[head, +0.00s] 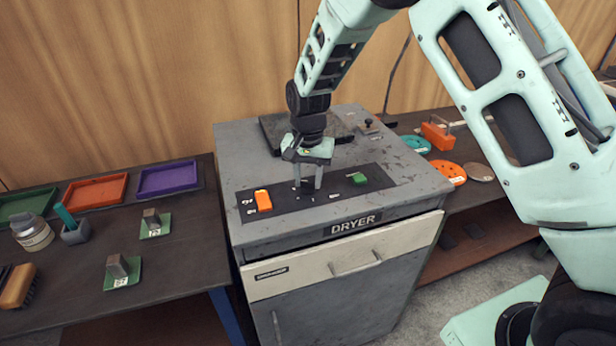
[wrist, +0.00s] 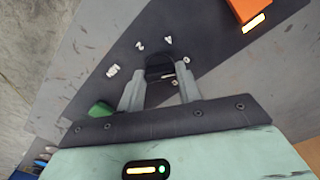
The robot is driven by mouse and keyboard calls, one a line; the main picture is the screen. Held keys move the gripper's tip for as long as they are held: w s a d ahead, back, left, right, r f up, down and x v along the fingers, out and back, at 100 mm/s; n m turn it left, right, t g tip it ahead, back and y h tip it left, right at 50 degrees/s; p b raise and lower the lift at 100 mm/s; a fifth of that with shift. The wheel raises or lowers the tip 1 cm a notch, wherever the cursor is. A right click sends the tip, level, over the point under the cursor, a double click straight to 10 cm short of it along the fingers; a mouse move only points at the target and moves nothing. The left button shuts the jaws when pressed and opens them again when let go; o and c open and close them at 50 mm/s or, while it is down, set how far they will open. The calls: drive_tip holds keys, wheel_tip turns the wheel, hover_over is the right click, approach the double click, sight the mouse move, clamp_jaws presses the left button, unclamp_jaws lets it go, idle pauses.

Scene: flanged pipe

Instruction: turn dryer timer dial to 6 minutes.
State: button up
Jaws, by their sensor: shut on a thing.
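The dryer (head: 330,240) is a grey cabinet with a dark control panel on its top. The timer dial (head: 308,187) is a small black knob in the middle of that panel, mostly hidden by my fingers in the head view. My gripper (head: 308,178) reaches down from above and is shut on the dial. In the wrist view the dial (wrist: 159,67) shows between the fingertips of my gripper (wrist: 160,85). White marks, including a 2, ring the dial on the panel (wrist: 205,50). I cannot tell which mark the dial points to.
An orange switch (head: 263,200) and a green button (head: 359,178) flank the dial on the panel. A dark lid-like plate (head: 275,130) lies behind it. The left bench holds trays (head: 97,190) and small weighted blocks (head: 152,222). Orange and teal discs (head: 449,173) lie at right.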

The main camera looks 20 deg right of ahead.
sight(308, 181)
drive_tip(key=o, duration=1)
drive_tip(key=shift+r, duration=0.1)
wheel_tip(308, 181, up, 17)
drive_tip(key=b, duration=0.3)
drive_tip(key=shift+r, duration=0.15)
